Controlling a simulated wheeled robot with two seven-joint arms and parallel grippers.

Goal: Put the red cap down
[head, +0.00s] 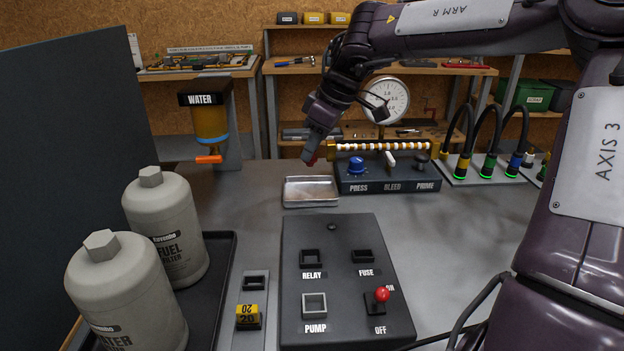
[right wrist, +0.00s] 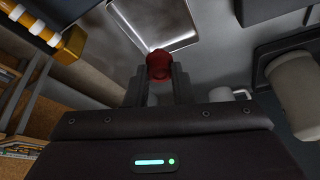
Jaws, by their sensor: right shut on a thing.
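My right gripper (head: 317,148) reaches down from the upper right in the head view, above the bench behind the shallow metal tray. In the right wrist view the right gripper (right wrist: 159,80) is shut on the dark red cap (right wrist: 159,63), held between its fingertips. My left gripper is out of view.
A dark press/bleed/prime block (head: 388,186) with a striped tube (head: 375,147) stands right of the tray. A switch panel (head: 345,240) lies in front. Bench left of the tray is clear.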

